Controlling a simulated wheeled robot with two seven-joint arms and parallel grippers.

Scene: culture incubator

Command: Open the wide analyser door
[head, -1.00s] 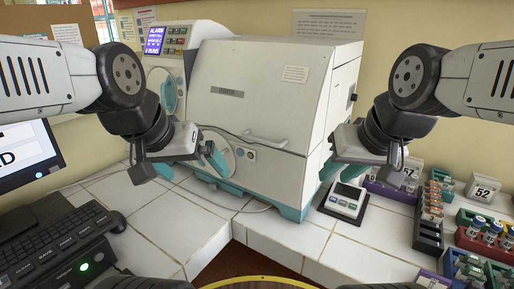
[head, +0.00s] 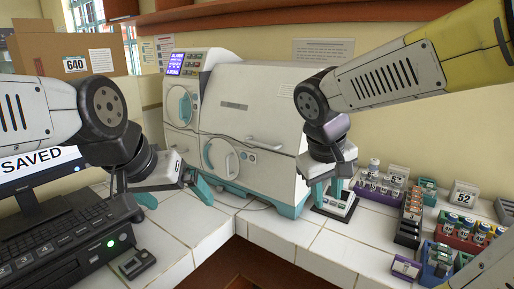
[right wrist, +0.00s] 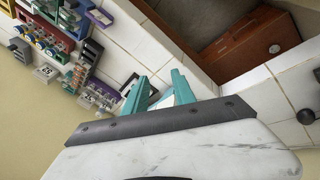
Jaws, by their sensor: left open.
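The white analyser (head: 215,120) stands on the tiled counter with a teal base. Its wide front door (head: 262,115) looks closed, and a bar handle (head: 264,146) sits low on it. A round port (head: 222,158) is to the left of the handle. My left gripper (head: 174,194) is open and empty, low in front of the analyser's left part, apart from the handle.
A monitor (head: 40,165) and keyboard (head: 55,235) fill the left. Racks of tubes and small boxes (head: 408,215) crowd the right. A cardboard box (head: 75,62) stands at the back left. The counter (head: 275,235) before the analyser is mostly clear.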

